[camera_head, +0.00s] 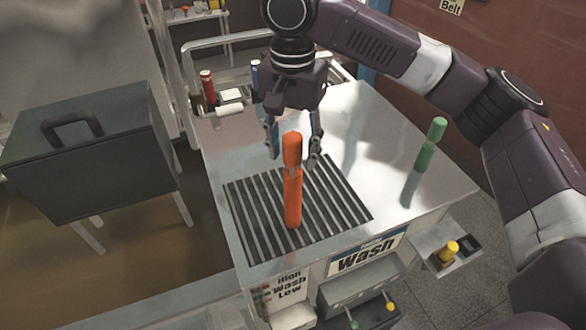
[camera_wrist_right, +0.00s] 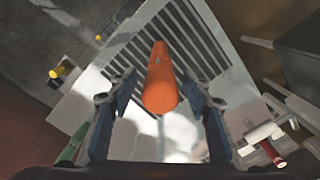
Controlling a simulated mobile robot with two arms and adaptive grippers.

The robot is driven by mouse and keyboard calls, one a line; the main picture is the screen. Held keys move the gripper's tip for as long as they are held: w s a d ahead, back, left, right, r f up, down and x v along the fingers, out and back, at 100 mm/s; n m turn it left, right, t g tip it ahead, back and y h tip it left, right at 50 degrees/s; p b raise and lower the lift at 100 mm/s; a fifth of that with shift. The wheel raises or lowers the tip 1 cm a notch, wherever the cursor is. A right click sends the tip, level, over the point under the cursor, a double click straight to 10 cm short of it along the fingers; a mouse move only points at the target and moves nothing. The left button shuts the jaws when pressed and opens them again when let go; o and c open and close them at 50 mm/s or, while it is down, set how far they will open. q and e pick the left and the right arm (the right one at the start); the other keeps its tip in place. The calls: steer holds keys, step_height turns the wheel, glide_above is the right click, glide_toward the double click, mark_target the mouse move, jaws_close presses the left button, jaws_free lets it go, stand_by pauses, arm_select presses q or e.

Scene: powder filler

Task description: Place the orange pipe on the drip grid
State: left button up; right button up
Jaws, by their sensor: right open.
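The orange pipe (camera_head: 292,185) stands upright on the drip grid (camera_head: 335,205), a dark slatted panel in the metal counter. It also shows in the right wrist view (camera_wrist_right: 160,82), with its near end between and beyond the fingers. My right gripper (camera_head: 293,158) is open and empty, behind the pipe in the head view and close to its upper part. In the right wrist view its two fingers (camera_wrist_right: 160,105) are spread wide on either side of the pipe, with gaps showing. I see no contact with the pipe. My left gripper is not in view.
A green pipe (camera_head: 426,150) stands upright at the counter's right. A black box (camera_head: 90,165) with a handle stands to the left. Red (camera_head: 207,87) and blue (camera_head: 255,75) items sit at the back of the counter.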

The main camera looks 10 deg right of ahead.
step_height(320, 180, up, 7)
steer(key=shift+f+b, duration=0.1)
steer(key=shift+b, duration=0.3)
